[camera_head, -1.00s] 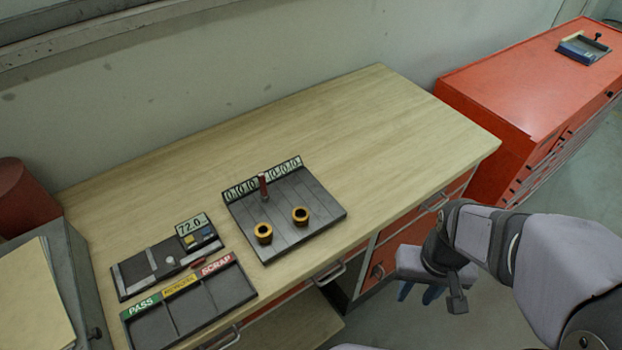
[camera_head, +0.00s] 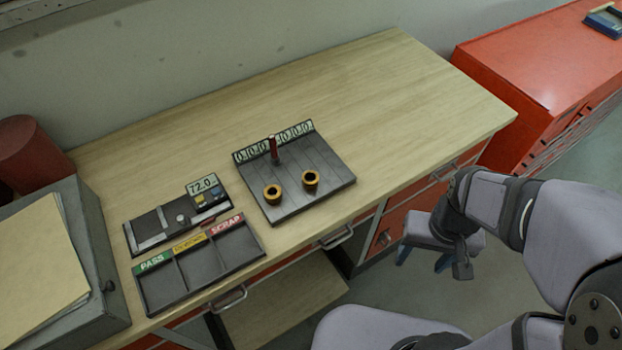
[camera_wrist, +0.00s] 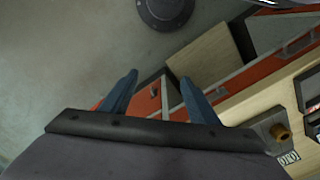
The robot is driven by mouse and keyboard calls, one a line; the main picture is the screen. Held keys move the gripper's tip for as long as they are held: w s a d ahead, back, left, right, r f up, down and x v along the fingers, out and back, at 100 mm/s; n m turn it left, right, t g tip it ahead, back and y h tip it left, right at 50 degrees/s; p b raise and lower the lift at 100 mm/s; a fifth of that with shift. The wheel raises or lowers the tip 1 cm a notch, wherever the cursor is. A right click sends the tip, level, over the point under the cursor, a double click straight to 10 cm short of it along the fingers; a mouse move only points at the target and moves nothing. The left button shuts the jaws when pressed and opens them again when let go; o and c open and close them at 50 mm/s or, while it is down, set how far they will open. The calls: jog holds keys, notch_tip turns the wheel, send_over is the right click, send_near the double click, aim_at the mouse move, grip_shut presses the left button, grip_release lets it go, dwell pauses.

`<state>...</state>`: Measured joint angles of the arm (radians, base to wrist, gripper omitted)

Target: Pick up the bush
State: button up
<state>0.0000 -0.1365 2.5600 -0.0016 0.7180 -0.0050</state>
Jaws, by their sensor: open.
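Two brass-coloured bushes, the left one (camera_head: 272,195) and the right one (camera_head: 310,181), stand side by side on a dark grooved plate (camera_head: 291,210) on the wooden bench. A brass-coloured piece, seemingly one of these bushes (camera_wrist: 280,132), shows at the right in the wrist view. My gripper (camera_head: 424,260) hangs off the bench's front edge, right of the plate and well apart from both bushes. Its blue fingers are spread and empty, also in the wrist view (camera_wrist: 160,77).
A dark red pin (camera_head: 273,149) stands upright at the plate's back, before number labels. Left are a gauge block reading 72.0 (camera_head: 180,218) and a PASS/REWORK/SCRAP tray (camera_head: 203,266). A grey box (camera_head: 92,252) stands far left. The bench's back right is clear.

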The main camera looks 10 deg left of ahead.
jog(key=n+b, duration=0.5)
jog(key=n, duration=2.4)
send_near(310, 175)
jog(key=s, duration=0.1)
jog(key=shift+s+f, duration=0.1)
jog(key=shift+f, duration=1.3)
jog(key=shift+s+d+f+p, duration=0.15)
jog(key=shift+f+p, duration=0.5)
jog(key=shift+p, duration=0.15)
jog(key=shift+f+p, duration=0.7)
jog(key=shift+f, duration=1.2)
